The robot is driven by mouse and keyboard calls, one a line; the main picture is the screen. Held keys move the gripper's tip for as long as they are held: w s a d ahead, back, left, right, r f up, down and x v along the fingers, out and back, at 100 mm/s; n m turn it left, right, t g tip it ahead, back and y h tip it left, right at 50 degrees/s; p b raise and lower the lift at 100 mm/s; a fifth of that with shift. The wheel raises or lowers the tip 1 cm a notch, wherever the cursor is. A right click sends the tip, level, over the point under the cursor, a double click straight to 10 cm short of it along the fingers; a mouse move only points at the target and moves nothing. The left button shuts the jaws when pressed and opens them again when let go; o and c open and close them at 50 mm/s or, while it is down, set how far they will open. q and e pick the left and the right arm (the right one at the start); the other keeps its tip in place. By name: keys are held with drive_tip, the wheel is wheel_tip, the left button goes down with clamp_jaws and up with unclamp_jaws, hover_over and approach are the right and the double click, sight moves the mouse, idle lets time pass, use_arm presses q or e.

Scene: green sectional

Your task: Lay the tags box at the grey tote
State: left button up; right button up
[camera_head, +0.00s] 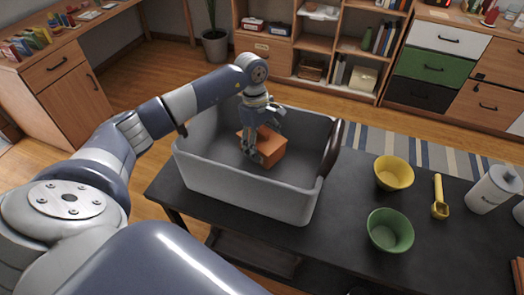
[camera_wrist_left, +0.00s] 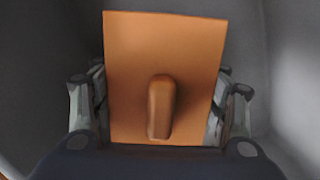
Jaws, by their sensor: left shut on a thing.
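The grey tote (camera_head: 245,196) stands on the dark table in the head view. An orange box (camera_head: 271,151), which I take to be the tags box, is inside the tote; whether it touches the floor is hard to tell. My left gripper (camera_head: 262,145) reaches down into the tote and is shut on the box. In the left wrist view the box (camera_wrist_left: 190,60) sits between the two fingers (camera_wrist_left: 160,115), with a raised rounded handle on its face. The tote's grey walls surround it there. My right gripper is not in view.
On the dark table (camera_head: 345,205), right of the tote, are a yellow bowl (camera_head: 394,172), a green bowl (camera_head: 390,231), a yellow scoop (camera_head: 439,198) and a white canister (camera_head: 493,189). A dark curved item (camera_head: 332,150) is at the tote's right rim. Shelves stand behind.

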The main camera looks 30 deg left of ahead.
use_arm(q)
wheel_tip(320, 180, down, 3)
drive_tip(key=shift+f, duration=0.35)
drive_tip(key=shift+f, duration=0.1)
drive_tip(key=o, duration=0.6)
drive_tip(key=shift+f, duration=0.1)
drive_tip(key=o, duration=0.5)
drive_tip(key=shift+c, duration=0.2)
